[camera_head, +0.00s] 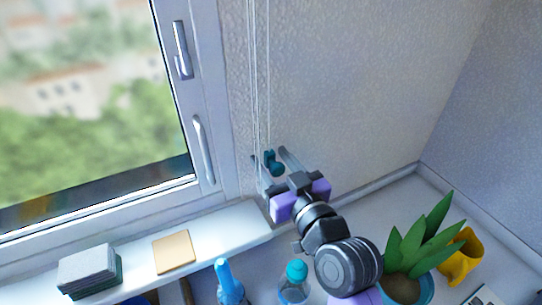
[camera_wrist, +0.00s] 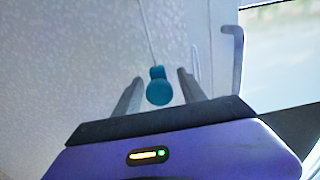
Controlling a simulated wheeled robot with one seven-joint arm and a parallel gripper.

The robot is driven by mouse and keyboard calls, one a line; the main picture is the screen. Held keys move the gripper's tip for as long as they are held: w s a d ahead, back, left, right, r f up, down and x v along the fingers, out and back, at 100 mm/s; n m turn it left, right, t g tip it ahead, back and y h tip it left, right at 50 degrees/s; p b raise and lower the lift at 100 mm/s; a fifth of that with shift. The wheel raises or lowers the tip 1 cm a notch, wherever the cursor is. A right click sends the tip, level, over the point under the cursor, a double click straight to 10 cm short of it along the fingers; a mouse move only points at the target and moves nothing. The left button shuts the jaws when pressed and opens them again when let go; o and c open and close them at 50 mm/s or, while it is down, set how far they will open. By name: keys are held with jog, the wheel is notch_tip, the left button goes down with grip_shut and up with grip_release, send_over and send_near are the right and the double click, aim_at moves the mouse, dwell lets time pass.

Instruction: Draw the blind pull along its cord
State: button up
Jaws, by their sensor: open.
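The blind pull (camera_head: 273,161) is a small dark teal knob hanging on a thin pale cord (camera_head: 266,90) beside the window frame. In the wrist view my gripper (camera_wrist: 158,92) shows both grey fingers apart, with nothing held.
The window (camera_head: 90,100) with its handles (camera_head: 204,150) is at left. On the sill are a grey stack (camera_head: 88,268) and a tan square (camera_head: 173,252). Below my arm stand blue bottles (camera_head: 294,284). A potted plant (camera_head: 408,262) and yellow pot (camera_head: 461,258) are at right.

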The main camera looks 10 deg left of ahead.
jog(key=shift+w+a, duration=0.2)
jog(key=shift+w, duration=0.1)
grip_shut()
dwell(1.3)
